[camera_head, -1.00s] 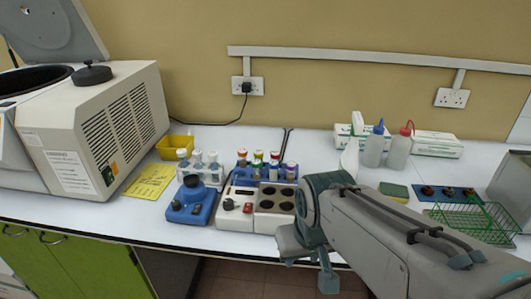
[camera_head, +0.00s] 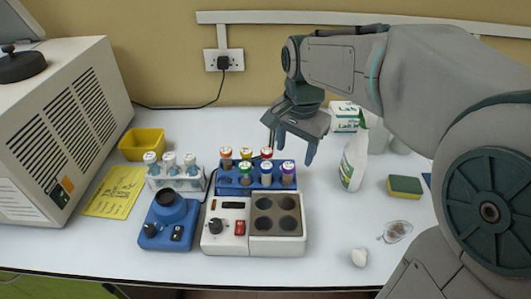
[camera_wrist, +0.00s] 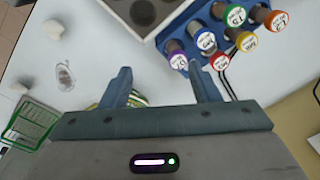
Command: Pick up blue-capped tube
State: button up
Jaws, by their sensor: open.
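The blue-capped tube (camera_head: 266,171) stands in the front row of a blue rack (camera_head: 228,188), between a green-capped tube (camera_head: 245,171) and a purple-capped tube (camera_head: 288,172). Its blue-edged label cap (camera_wrist: 206,40) also shows in the wrist view, with the purple one beside it. My gripper (camera_head: 297,148) is open and empty, pointing down at the right end of the rack, apart from the tubes. In the wrist view my fingers (camera_wrist: 160,70) are spread with nothing between them.
Orange, yellow and red caps fill the back row (camera_head: 245,152). A white heating block (camera_head: 274,225) stands just in front of the rack. A stand of bottles (camera_head: 171,170) is at left. A spray bottle (camera_head: 353,160) stands right of my gripper.

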aim_at(267, 165)
jog(key=w+a+m+g, duration=0.1)
jog(key=w+a+m, duration=0.3)
jog(key=w+a, duration=0.2)
jog(key=f, duration=1.3)
jog(key=shift+s+f, duration=0.15)
jog(key=shift+s, duration=0.05)
jog(key=c, duration=1.1)
